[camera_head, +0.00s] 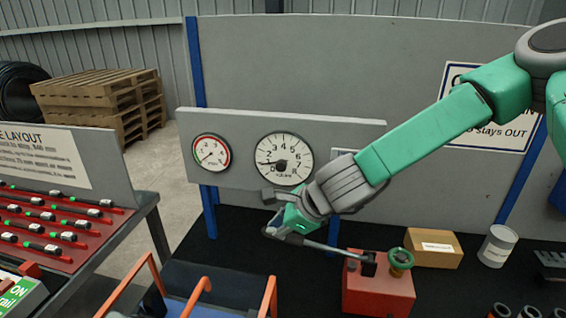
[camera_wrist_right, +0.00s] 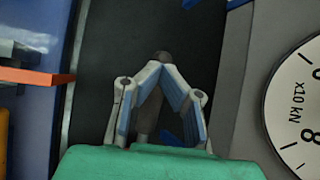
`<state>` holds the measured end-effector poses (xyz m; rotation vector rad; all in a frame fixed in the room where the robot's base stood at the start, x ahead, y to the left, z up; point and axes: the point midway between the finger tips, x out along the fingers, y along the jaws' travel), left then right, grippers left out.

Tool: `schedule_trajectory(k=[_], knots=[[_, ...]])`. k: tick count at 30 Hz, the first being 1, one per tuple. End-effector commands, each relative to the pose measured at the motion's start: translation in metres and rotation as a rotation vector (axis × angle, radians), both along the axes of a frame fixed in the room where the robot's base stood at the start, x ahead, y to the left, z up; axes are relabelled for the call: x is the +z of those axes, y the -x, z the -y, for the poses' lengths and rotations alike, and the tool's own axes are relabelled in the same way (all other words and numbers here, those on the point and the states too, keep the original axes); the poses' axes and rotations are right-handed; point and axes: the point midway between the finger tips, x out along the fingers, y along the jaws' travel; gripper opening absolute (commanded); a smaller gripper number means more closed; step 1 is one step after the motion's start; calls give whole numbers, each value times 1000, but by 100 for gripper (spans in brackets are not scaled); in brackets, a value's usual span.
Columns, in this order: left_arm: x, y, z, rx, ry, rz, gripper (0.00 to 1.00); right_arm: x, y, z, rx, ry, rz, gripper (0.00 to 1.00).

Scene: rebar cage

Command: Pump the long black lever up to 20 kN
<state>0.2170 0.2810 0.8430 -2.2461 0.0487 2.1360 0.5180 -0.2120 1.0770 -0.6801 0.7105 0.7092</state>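The red pump (camera_head: 378,291) stands on the black bench top. Its long lever (camera_head: 335,248) runs left from the pump as a thin grey rod, low and nearly level, to a dark end at my right gripper (camera_head: 279,230). My left gripper is out of view.
A green knob (camera_head: 401,259) sits on the pump. A cardboard box (camera_head: 433,247) and a white can (camera_head: 497,246) stand to the right. Orange bars (camera_head: 197,294) rise in front.

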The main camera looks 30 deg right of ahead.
Motion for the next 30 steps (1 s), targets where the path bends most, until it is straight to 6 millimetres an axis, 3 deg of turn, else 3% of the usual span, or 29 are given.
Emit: schedule_trajectory(k=[9, 19, 30], knots=[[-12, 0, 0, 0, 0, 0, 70, -15, -1, -2, 0, 0, -2, 0], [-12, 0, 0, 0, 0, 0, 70, -15, -1, -2, 0, 0, -2, 0], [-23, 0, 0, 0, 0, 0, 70, -29, -2, -3, 0, 0, -3, 0]])
